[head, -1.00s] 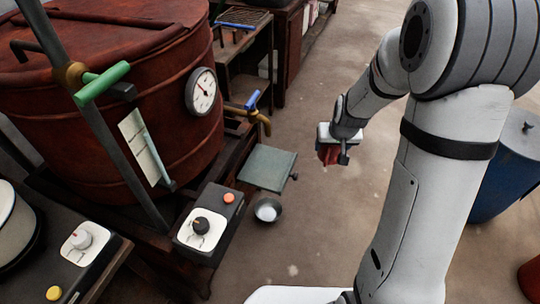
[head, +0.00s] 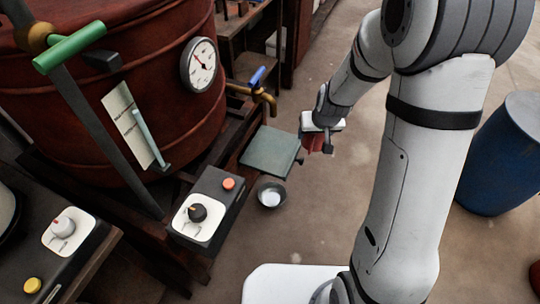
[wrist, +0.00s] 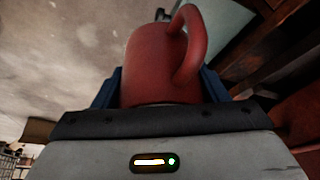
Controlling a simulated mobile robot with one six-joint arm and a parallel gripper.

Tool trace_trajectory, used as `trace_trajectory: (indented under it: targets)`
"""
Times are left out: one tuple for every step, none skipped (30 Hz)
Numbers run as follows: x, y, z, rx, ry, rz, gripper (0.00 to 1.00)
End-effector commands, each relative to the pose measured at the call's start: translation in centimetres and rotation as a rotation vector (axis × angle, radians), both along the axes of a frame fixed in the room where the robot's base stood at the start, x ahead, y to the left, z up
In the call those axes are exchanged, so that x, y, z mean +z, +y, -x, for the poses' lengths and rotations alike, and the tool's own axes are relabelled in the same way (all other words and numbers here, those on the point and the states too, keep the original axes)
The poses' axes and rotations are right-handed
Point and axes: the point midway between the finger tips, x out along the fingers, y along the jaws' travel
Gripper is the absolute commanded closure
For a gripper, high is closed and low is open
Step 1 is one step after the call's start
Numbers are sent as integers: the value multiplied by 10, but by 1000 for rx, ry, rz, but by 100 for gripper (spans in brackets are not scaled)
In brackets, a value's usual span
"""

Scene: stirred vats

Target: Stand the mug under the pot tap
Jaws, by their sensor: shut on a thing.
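The red mug (wrist: 158,65) fills the middle of the wrist view, with its handle toward the upper right. My gripper (head: 322,142) is shut on it, the blue jaws showing at either side of the mug in the wrist view (wrist: 160,92). In the head view the mug (head: 318,143) shows only in part below the gripper, in the air right of the pot stand. The pot tap (head: 262,92), brass with a blue lever, sticks out from the big red-brown pot (head: 110,110). A grey-green square plate (head: 270,152) lies below the tap, left of my gripper.
A control box (head: 208,212) with a black knob and orange button stands left of the plate. A small round bowl (head: 271,195) sits below the plate. A blue drum (head: 505,155) stands at the right.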

Motion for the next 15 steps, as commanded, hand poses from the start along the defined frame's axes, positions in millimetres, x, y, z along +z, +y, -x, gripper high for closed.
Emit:
trace_trajectory:
  targets:
    - [-40,20,6,40,6,-2,60]
    - [-53,30,9,63,5,-3,60]
    - [-69,44,14,93,4,-4,60]
    - [-81,53,17,113,4,-3,60]
    - [-93,62,21,135,5,-3,60]
    - [-108,74,26,161,4,-2,60]
    - [-118,82,30,179,3,-1,60]
    - [-127,89,33,196,3,1,60]
    - [-139,98,38,217,2,4,60]
    - [-147,104,42,232,2,6,60]
    - [-154,109,45,245,3,8,60]
    - [-161,115,49,239,5,4,60]
    - [-166,118,51,241,7,4,60]
    - [-170,121,54,246,8,5,60]
    - [-174,125,57,254,11,8,60]
